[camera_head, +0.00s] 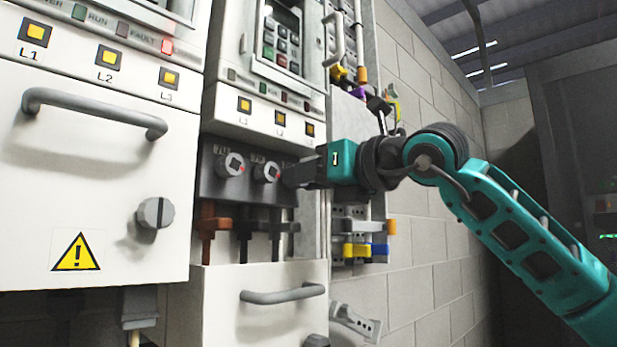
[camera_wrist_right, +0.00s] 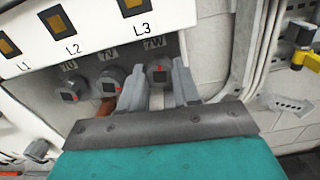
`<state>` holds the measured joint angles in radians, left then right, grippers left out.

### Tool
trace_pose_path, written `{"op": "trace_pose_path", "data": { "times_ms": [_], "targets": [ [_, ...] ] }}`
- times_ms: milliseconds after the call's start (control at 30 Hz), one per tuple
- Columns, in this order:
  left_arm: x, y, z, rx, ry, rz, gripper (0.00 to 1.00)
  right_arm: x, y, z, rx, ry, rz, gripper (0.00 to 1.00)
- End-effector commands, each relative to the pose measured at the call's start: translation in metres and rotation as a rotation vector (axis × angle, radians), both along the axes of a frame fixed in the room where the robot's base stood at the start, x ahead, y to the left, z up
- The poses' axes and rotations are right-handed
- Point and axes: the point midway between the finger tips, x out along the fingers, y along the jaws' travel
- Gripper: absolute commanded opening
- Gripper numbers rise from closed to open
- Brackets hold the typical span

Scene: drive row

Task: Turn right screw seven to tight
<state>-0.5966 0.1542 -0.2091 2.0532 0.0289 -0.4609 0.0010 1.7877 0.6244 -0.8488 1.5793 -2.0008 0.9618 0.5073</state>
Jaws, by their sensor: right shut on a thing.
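The right screw of drive seven (camera_wrist_right: 158,73), under the label 7W, is a grey round terminal with a dark socket and a red mark. It sits at the right end of a dark terminal block (camera_head: 215,187). My right gripper (camera_wrist_right: 158,84) has one finger on each side of this screw and is shut on it. In the head view my right gripper (camera_head: 290,174) reaches the block from the right and hides this screw. The screws 7U (camera_head: 232,165) and 7V (camera_head: 266,171) stand free to its left. My left gripper is not in view.
Brown and dark cable lugs (camera_head: 208,222) hang below the block. A lower panel with a grey handle (camera_head: 283,294) is beneath them. A large left cabinet has a handle (camera_head: 95,110) and a knob (camera_head: 155,213). Coloured connectors (camera_head: 365,250) stand close to the right.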

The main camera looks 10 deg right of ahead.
Motion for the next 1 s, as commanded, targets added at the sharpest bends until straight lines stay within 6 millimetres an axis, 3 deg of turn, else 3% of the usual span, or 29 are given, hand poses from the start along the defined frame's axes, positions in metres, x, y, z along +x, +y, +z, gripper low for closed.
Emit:
{"op": "trace_pose_path", "data": {
  "times_ms": [267, 633, 1000],
  "targets": [
    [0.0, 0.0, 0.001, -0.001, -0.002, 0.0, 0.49, 0.0, -0.001, 0.0, 0.0, 0.0, -0.001, 0.01],
    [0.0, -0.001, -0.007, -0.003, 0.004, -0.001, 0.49, 0.0, 0.0, -0.002, 0.06, 0.04, 0.0, 0.01],
    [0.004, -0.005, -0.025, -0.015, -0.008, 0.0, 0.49, 0.0, 0.0, -0.003, 0.306, 0.202, 0.0, 0.01]
  ]
}}
